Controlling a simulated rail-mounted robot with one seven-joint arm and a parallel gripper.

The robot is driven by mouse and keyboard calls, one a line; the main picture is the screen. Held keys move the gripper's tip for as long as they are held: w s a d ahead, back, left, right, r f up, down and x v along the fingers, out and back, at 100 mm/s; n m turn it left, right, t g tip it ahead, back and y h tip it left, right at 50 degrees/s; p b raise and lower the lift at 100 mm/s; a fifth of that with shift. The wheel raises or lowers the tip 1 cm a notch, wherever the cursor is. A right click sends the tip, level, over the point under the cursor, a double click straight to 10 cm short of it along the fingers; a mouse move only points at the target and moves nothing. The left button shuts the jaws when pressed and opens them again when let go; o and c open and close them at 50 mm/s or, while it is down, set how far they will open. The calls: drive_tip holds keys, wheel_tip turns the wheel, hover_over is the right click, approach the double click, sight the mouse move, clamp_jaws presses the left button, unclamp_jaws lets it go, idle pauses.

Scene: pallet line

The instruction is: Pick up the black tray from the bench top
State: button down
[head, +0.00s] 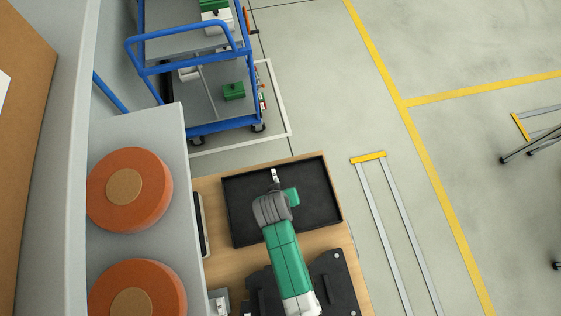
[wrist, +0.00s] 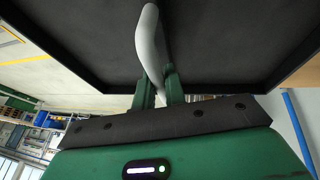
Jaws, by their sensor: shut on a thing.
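The black tray (head: 315,205) is a shallow rectangle with raised rims, seen over the wooden bench top (head: 235,266) in the head view. My wrist and green gripper body cover its middle. In the wrist view the tray (wrist: 85,40) fills the top of the picture. A pale curved handle (wrist: 149,42) stands out from it. The green fingers of my gripper (wrist: 160,88) are shut on this handle. I cannot tell whether the tray touches the bench or hangs just above it.
A black fixture (head: 338,275) lies on the bench near my arm. Two orange discs (head: 107,178) sit on a grey surface at left. A blue trolley (head: 198,62) stands beyond the bench. Open floor (head: 480,220) with yellow lines lies at right.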

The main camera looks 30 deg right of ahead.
wheel_tip(320, 180, up, 10)
drive_tip(key=shift+r+p, duration=0.1)
drive_tip(key=shift+p, duration=0.25)
